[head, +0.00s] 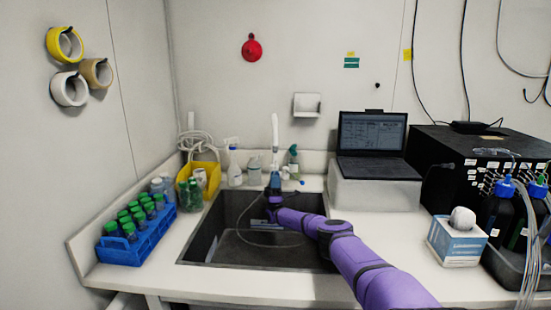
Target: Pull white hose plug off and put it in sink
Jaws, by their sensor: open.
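My gripper (274,176) is at the back edge of the sink, at the end of my purple arm, which reaches in from the lower right. It is small in view and open. A white upright piece (275,130), like a tap or hose end, rises just behind and above it; I cannot tell whether they touch. I cannot make out the white hose plug for sure. The dark sink (205,240) is set into the white counter below my gripper. A thin pale hose (240,236) loops inside the sink, partly hidden by my arm.
A blue rack (125,256) of green-capped tubes stands left of the sink, with a yellow bin (212,175) behind. Bottles (234,170) line the back. A laptop (371,137) on a white box, a tissue box (457,242) and dark bottles (499,220) stand right.

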